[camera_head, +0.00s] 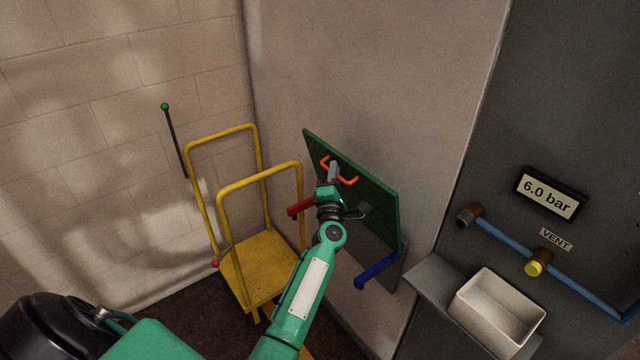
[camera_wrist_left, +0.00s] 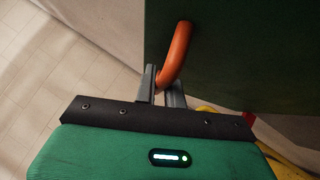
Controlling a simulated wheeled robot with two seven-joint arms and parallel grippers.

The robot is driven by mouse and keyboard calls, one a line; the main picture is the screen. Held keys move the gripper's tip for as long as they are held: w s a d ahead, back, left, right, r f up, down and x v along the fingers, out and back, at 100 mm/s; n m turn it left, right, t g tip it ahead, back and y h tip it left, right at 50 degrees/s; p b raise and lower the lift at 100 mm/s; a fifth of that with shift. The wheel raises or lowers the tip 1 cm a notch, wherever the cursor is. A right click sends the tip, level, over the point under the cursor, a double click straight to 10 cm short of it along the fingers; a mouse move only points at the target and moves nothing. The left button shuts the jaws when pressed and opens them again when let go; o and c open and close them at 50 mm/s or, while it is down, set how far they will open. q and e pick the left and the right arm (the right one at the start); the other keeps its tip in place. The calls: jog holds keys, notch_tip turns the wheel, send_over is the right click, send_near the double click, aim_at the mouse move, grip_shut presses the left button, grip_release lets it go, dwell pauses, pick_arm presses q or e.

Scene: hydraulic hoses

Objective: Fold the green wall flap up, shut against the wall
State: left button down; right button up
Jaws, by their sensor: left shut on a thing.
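The green wall flap (camera_head: 378,192) stands steeply up along the beige wall in the head view; I cannot tell whether it touches the wall. Its underside fills the upper right of the left wrist view (camera_wrist_left: 250,60). An orange handle (camera_head: 349,181) is fixed on its face and also shows in the left wrist view (camera_wrist_left: 177,50). My left gripper (camera_head: 334,168) is shut on this handle, its fingers at the handle's end in the wrist view (camera_wrist_left: 160,88). My wrist hides part of the flap's lower side. My right gripper is in neither view.
A red bracket (camera_head: 299,208) and a blue bracket (camera_head: 376,269) stick out below the flap. A yellow trolley (camera_head: 258,268) stands close on the left. A white basin (camera_head: 497,312), a blue pipe (camera_head: 505,240) and a "6.0 bar" display (camera_head: 549,194) are at right.

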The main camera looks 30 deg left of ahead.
pick_arm(q)
jog(key=w+d, duration=0.1)
jog(key=w, duration=0.1)
jog(key=w+r, duration=0.1)
jog(key=w, duration=0.1)
jog(key=w+d+r+b, duration=0.1)
jog(key=w, duration=0.1)
jog(key=shift+d, duration=0.3)
jog(key=shift+r, duration=0.1)
jog(key=c, duration=1.8)
grip_release()
jog(key=shift+o, duration=0.2)
